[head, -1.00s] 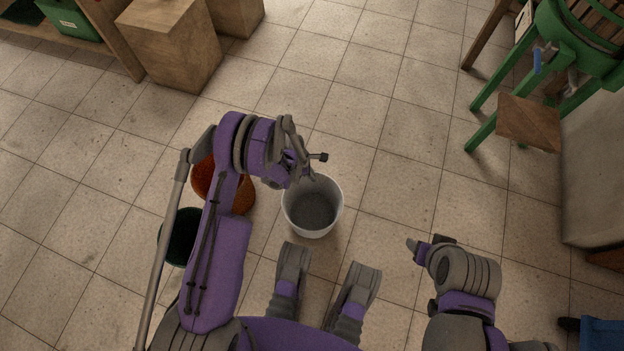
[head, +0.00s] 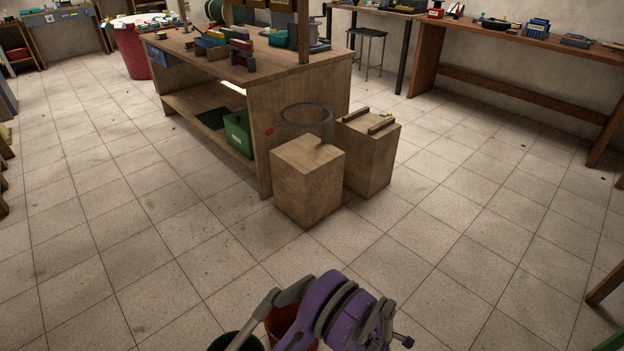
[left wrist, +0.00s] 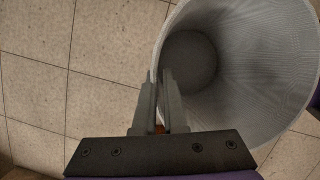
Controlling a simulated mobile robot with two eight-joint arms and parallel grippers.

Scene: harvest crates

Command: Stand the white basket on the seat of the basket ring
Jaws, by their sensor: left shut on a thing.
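The white basket (left wrist: 250,95) fills the right of the left wrist view, its open mouth facing the camera. My left gripper (left wrist: 160,78) is shut on its rim, one finger on each side of the wall. The basket is out of the head view, where only my left wrist shows at the bottom edge. The basket ring (head: 306,105) is a dark hoop beside the wooden workbench, partly behind a wooden block. Its seat cannot be made out clearly. My right gripper is out of view.
Two wooden blocks, a near one (head: 308,185) and one with strips on top (head: 370,155), stand by the workbench (head: 250,68). An orange container (head: 284,318) and a dark green one (head: 236,341) are beside my left arm. The tiled floor before the blocks is clear.

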